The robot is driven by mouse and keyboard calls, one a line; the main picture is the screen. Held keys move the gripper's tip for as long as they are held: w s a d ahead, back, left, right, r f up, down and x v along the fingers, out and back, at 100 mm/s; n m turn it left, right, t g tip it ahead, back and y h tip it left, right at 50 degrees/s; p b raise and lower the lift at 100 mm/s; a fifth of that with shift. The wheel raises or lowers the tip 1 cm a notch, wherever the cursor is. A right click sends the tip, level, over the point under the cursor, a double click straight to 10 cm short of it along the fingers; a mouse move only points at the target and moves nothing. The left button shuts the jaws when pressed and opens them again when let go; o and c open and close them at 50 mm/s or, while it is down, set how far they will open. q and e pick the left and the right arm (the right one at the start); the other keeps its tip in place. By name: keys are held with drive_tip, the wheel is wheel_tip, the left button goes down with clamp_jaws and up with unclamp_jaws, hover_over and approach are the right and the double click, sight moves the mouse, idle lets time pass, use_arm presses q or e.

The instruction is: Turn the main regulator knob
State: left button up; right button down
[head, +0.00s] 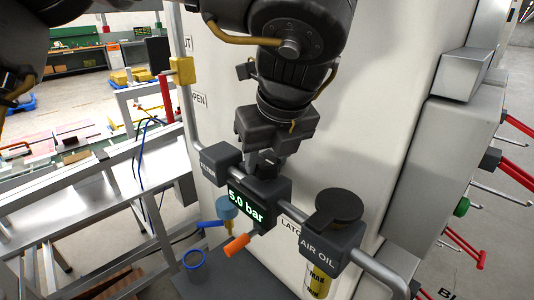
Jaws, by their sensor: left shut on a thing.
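The main regulator is a dark block (268,192) on a grey pipe, with a lit display (246,204) reading 5.0 bar. My left gripper (266,160) points down from above onto the top of this block. Its jaws are shut on the regulator knob, which is mostly hidden between the fingers and the gripper body. How far the knob is turned cannot be seen. My right gripper is not in view.
Right of the regulator stands a dark AIR OIL unit (332,241) with a round black top. A labelled block (220,160) is to the left. An orange handle (236,245) and a blue handle (211,224) stick out below. A pale cabinet wall (385,110) stands behind.

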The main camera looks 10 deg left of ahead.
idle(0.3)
use_arm(q)
drive_tip(key=o, duration=1)
drive_tip(key=v, duration=1)
drive_tip(key=shift+d+r, duration=0.15)
drive_tip(key=shift+r, duration=0.25)
